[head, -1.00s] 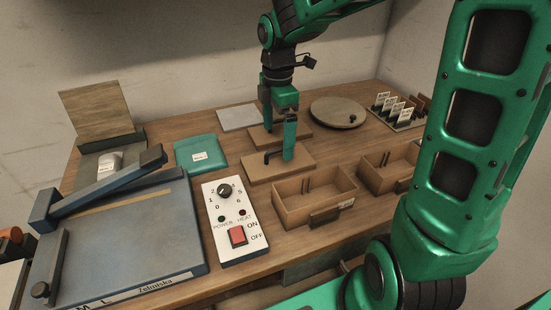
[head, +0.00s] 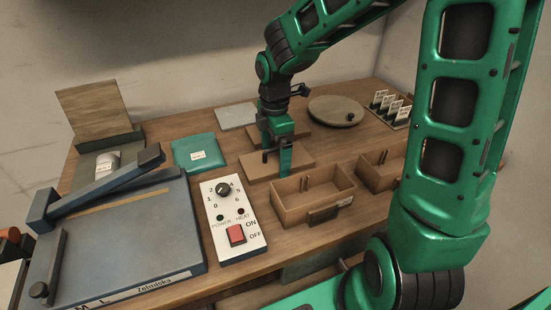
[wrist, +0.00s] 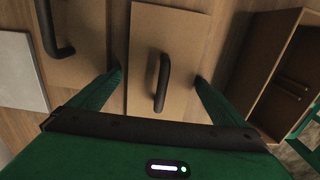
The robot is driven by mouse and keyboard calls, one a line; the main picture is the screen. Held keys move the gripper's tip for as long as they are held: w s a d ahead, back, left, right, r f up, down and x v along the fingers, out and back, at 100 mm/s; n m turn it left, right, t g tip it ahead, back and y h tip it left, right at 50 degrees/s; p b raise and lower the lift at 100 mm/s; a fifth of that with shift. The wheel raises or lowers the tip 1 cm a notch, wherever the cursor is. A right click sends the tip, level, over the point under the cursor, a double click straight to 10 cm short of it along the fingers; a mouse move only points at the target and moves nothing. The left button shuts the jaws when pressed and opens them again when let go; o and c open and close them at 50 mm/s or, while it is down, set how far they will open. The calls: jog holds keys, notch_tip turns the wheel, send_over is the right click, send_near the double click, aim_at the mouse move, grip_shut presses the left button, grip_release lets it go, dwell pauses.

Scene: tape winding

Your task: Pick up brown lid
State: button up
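A flat brown lid (head: 252,167) lies on the table behind the open wooden box. In the wrist view this brown lid (wrist: 150,35) fills the middle, and its dark bar handle (wrist: 161,82) lies between my fingers. My gripper (head: 275,162) is low over the lid, pointing down. In the wrist view my gripper (wrist: 158,76) is open, one finger on each side of the handle, with gaps to it. In the head view the fingers hide the handle. A second brown lid (head: 294,138) with a dark handle (wrist: 52,30) lies just behind.
Two open wooden boxes stand in front and to the right, the nearer box (head: 290,213) close to the lid. A round board (head: 335,108), a card rack (head: 385,110), a teal case (head: 190,158) and a switch panel (head: 225,245) surround the area.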

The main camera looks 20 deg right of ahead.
jog(key=c, duration=0.8)
jog(key=shift+c, duration=0.2)
jog(key=shift+r, duration=0.15)
jog(key=shift+r, duration=0.55)
notch_tip(320, 180, up, 3)
jog(key=shift+f, duration=0.15)
jog(key=s+a+r, duration=0.4)
jog(key=a+r, duration=0.3)
jog(key=a, duration=0.3)
jog(key=shift+s+a, duration=0.2)
jog(key=shift+a, duration=0.2)
